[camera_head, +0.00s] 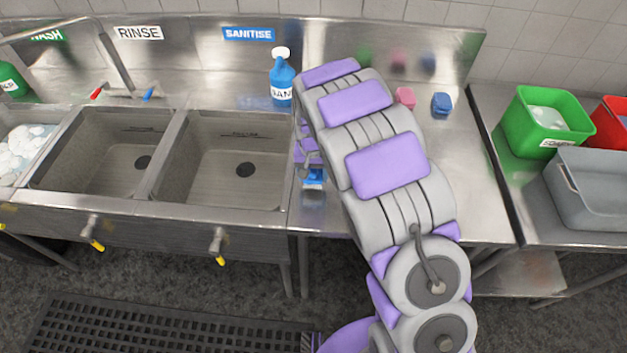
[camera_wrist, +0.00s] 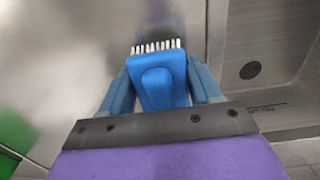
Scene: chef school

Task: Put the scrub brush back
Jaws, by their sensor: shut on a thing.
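The scrub brush (camera_wrist: 160,82) is blue with a row of white bristles, and shows in the wrist view between the two fingers. My gripper (camera_wrist: 160,88) is shut on it, with the bristles pointing away from the wrist. In the head view the blue brush (camera_head: 314,179) shows beside my arm, over the steel counter just right of the sink basins. My arm covers most of my gripper there. I cannot tell whether the brush touches the counter.
A blue sanitiser bottle (camera_head: 281,80) stands at the back, left of my arm. A pink sponge (camera_head: 405,97) and a blue sponge (camera_head: 441,104) lie on the counter to the right. A green tub (camera_head: 522,122) and a grey tub (camera_head: 590,190) stand further right. Two empty basins (camera_head: 235,165) are left.

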